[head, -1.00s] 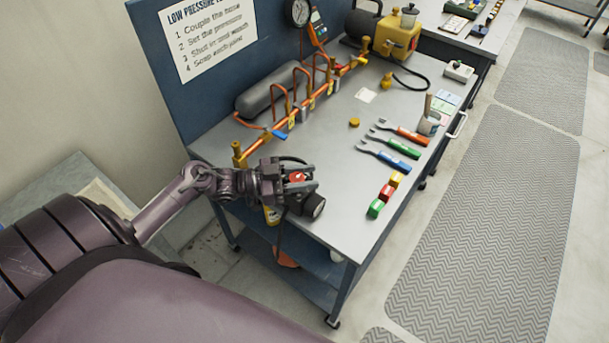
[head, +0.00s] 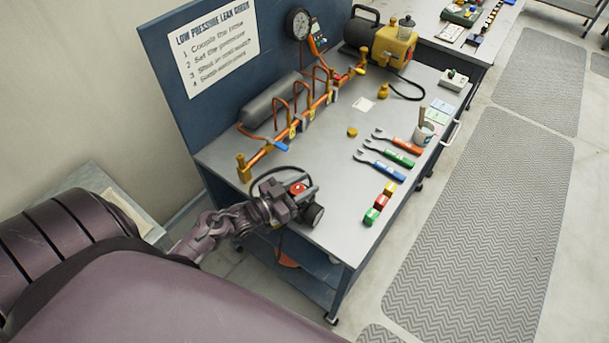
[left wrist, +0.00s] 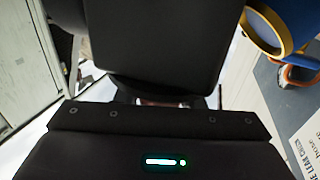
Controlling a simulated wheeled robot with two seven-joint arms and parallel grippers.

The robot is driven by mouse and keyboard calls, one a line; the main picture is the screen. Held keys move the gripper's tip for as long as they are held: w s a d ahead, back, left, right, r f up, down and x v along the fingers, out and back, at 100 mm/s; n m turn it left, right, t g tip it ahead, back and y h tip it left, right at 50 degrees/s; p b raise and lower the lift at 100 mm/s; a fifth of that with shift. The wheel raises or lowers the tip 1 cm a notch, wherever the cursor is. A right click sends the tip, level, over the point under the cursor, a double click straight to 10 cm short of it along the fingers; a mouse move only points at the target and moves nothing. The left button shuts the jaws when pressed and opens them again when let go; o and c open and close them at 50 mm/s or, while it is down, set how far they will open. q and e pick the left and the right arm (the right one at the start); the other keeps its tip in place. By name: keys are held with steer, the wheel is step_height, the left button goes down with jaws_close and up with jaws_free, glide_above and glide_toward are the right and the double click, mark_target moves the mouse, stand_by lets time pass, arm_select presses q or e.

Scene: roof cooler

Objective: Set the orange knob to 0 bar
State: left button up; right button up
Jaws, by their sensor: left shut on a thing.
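A small orange-red piece, which looks like the orange knob (head: 298,188), shows between the dark fingers of my left gripper (head: 292,194) at the near left end of the bench. My left gripper is shut on it. A black round part, perhaps a gauge (head: 314,214), sits just below and right of the fingers. Any scale or pressure mark on the knob cannot be read. In the left wrist view the dark gripper body (left wrist: 160,130) hides nearly everything; only a sliver of red shows. My right gripper is not in view.
An orange pipe manifold (head: 290,130) runs along the back of the bench (head: 335,190), below a wall gauge (head: 299,23). Several wrenches (head: 395,160) and coloured blocks (head: 377,208) lie to the right. A thin black hose arches behind my gripper. The bench middle is mostly clear.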

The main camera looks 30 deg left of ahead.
arm_select(q)
steer(key=n+y, duration=0.1)
steer(key=n+t+y+p, duration=0.1)
steer(key=y, duration=0.1)
steer(key=shift+a+r, duration=0.1)
steer(key=shift+r, duration=0.1)
steer(key=n+y+p, duration=0.1)
steer(key=y, duration=0.1)
steer(key=shift+a+f+n+y, duration=0.1)
steer(key=shift+a+n+y, duration=0.05)
steer(key=shift+n+y, duration=0.25)
steer(key=n+y, duration=0.2)
steer(key=y, duration=0.2)
steer(key=shift+a+f+n, duration=0.1)
steer(key=shift+a+n, duration=0.15)
steer(key=shift+n, duration=0.15)
steer(key=shift+a+n+y, duration=0.1)
steer(key=shift+n+y, duration=0.5)
steer(key=shift+y, duration=0.8)
steer(key=o, duration=1)
